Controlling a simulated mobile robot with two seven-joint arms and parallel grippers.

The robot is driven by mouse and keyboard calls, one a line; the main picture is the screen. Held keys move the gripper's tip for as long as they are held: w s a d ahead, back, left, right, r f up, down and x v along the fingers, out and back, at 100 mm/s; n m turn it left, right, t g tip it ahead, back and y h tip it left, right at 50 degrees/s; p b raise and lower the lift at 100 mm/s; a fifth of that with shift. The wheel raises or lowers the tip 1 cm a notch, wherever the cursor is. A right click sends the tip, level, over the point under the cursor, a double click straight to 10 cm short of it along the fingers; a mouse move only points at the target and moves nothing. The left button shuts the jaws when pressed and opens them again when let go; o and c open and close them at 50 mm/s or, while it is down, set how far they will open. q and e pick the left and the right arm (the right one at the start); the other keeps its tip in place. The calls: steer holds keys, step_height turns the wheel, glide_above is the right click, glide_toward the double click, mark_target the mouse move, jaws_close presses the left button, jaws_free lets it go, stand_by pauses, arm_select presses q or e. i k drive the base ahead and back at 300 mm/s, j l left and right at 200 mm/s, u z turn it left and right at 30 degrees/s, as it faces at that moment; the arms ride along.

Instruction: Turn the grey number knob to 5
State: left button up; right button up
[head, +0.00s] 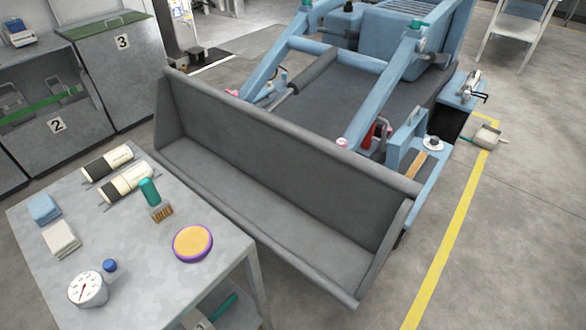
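No knob can be read for certain as the grey number knob. A small round pale disc with a dark centre (433,143) sits on the blue side step of the machine, right of centre; it may be the knob, but any numbers on it are too small to read. A white round dial with a red needle (87,289) lies on the grey table at the lower left and looks like a gauge. Neither of my grippers shows in the head view.
The grey table (105,220) holds grease cartridges, cloths, a green-handled brush and a purple-rimmed yellow disc (193,243). A wide grey bucket (270,170) stands between table and blue machine. Numbered cabinets (120,75) stand at left. Floor right of the yellow line is mostly clear.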

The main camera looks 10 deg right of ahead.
mark_target(434, 140)
steer(key=j+z, duration=0.1)
steer(key=z, duration=0.75)
steer(key=j+z, duration=0.15)
steer(key=z, duration=0.7)
steer(key=k+j, duration=0.05)
